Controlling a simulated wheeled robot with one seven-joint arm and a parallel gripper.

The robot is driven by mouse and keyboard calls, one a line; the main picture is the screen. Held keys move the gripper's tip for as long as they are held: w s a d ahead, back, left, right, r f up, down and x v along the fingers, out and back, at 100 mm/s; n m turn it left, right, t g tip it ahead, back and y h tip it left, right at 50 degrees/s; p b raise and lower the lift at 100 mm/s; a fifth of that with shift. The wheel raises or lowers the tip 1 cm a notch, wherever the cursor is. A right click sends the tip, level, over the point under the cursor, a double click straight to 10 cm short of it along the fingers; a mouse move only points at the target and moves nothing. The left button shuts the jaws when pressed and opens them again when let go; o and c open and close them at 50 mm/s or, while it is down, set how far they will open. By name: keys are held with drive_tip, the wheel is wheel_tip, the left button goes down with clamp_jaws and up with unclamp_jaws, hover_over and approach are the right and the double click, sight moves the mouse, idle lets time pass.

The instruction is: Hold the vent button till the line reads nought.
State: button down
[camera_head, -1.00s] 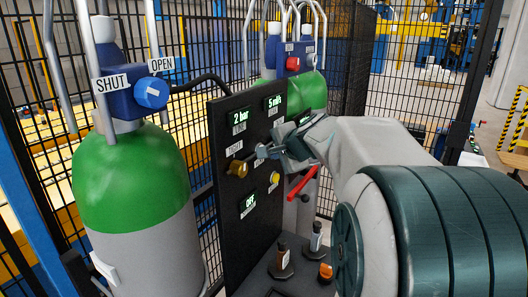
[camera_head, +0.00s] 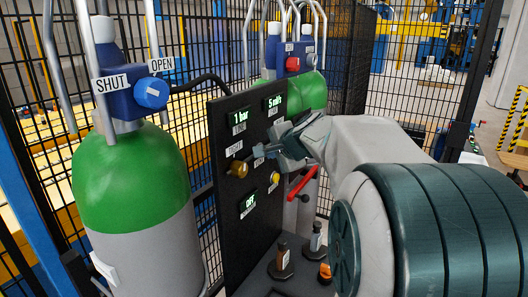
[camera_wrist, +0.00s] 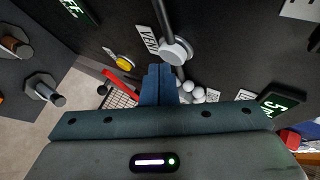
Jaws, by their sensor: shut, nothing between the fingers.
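The line display (camera_head: 238,121) on the black panel reads 1 bar in green. In the wrist view, the VENT label (camera_wrist: 149,40) lies by a pale round button-like head (camera_wrist: 178,52) on the panel. My gripper (camera_wrist: 158,72) is shut and empty, with its fingertips close beside this head. In the head view, my gripper (camera_head: 274,149) points at the panel's middle, between the brass knob (camera_head: 238,168) and the panel's right edge. The fingers partly hide the spot, so I cannot tell contact for certain.
A yellow button (camera_head: 274,178) and a red lever (camera_head: 302,184) sit just below my gripper. Other displays read 5 m³/h (camera_head: 273,102) and OFF (camera_head: 248,203). A green-shouldered cylinder (camera_head: 130,185) stands left of the panel (camera_head: 225,235). Torch-like pieces (camera_head: 281,262) stand below.

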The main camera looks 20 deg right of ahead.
drive_tip(key=shift+w+a, duration=0.35)
drive_tip(key=shift+w, duration=0.05)
idle(1.9)
drive_tip(key=shift+s+d, duration=0.1)
idle(1.7)
drive_tip(key=shift+s+d+b, duration=0.4)
drive_tip(key=shift+s+d, duration=0.1)
drive_tip(key=shift+s, duration=0.1)
drive_tip(key=s+d+b, duration=0.1)
drive_tip(key=s, duration=0.1)
drive_tip(key=s+d+b, duration=0.1)
drive_tip(key=s+d, duration=0.1)
idle(0.4)
